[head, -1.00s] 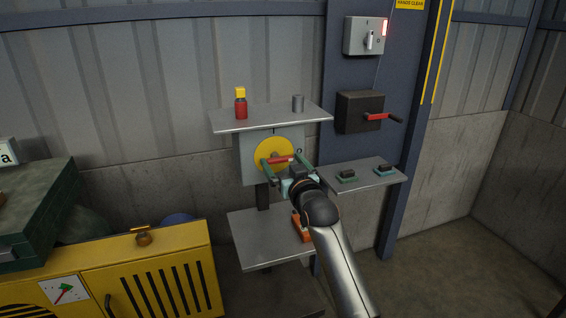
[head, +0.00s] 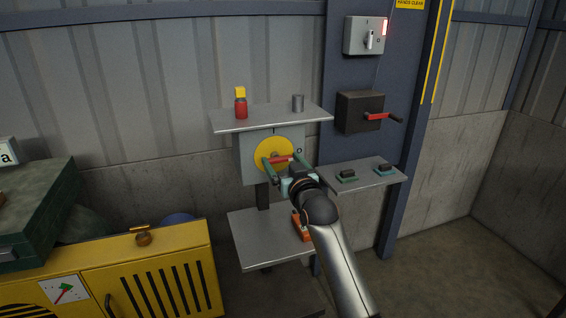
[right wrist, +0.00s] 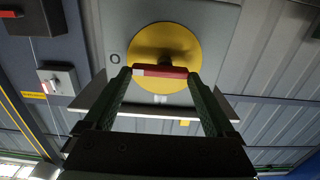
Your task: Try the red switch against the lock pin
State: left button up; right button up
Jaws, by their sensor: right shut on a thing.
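The red switch handle (head: 280,160) lies across a yellow disc (head: 262,149) on a grey box. It points sideways, towards the "O" mark, with an "I" mark above the disc. My right gripper (head: 282,168) is shut on the handle, with one finger at each end. In the right wrist view the red handle (right wrist: 165,72) spans between the two fingertips in front of the yellow disc (right wrist: 190,45). I cannot make out a lock pin on the box; the gripper hides part of it. My left gripper is not in view.
A shelf (head: 270,117) above the box holds a red-and-yellow bottle (head: 240,104) and a grey cylinder (head: 298,103). A lower shelf (head: 258,240) holds an orange item, partly behind my arm. A side shelf (head: 393,180) stands close right. A black box (head: 355,112) has a red crank.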

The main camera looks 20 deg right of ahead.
jog(key=shift+r+n+p, duration=0.15)
jog(key=shift+n+p, duration=0.45)
jog(key=o, duration=1.1)
jog(key=shift+c, duration=0.2)
jog(key=s, duration=1.2)
jog(key=shift+s+d+b, duration=0.15)
jog(key=shift+s+b, duration=0.1)
jog(key=shift+b, duration=0.15)
